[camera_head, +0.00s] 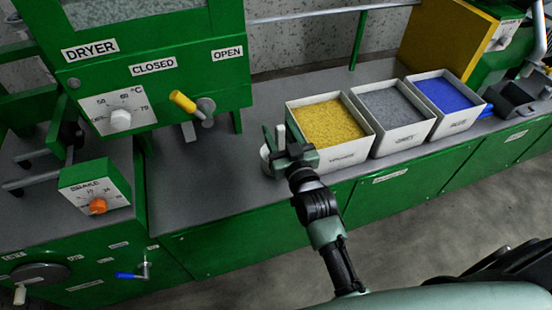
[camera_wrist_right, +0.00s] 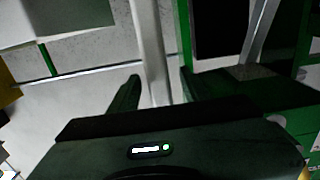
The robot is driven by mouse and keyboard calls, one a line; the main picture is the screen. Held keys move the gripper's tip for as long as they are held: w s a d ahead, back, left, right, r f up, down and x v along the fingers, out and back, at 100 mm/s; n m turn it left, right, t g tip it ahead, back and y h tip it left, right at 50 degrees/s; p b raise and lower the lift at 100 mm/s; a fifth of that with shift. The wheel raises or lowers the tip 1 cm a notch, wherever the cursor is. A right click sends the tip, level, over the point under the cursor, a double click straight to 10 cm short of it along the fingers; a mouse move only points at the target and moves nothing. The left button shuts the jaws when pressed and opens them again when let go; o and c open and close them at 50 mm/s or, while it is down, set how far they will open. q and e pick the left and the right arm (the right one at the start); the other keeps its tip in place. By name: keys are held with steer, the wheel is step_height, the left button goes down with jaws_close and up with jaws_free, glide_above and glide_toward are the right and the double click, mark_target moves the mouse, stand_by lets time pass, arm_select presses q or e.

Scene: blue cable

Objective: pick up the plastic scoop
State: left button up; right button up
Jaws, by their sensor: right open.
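The plastic scoop (camera_head: 281,138) seems to be the white upright piece beside the yellow bin; my gripper hides much of it. A white rounded part (camera_head: 266,154) shows just left of the gripper; I cannot tell whether it belongs to the scoop. My right gripper (camera_head: 278,131) is open at the scoop, over the grey counter. In the right wrist view, a long pale shaft (camera_wrist_right: 152,45), apparently the scoop's handle, runs between the open fingers of the gripper (camera_wrist_right: 158,84). I cannot tell whether either finger touches it. My left gripper is out of view.
Bins of yellow (camera_head: 330,121), grey (camera_head: 392,105) and blue (camera_head: 445,95) granules stand in a row on the counter (camera_head: 205,185). The green dryer (camera_head: 150,70) with knobs stands at the left. A black object (camera_head: 513,98) lies at the right. The counter left of the gripper is clear.

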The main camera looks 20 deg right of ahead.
jaws_close()
steer(key=shift+r, duration=0.1)
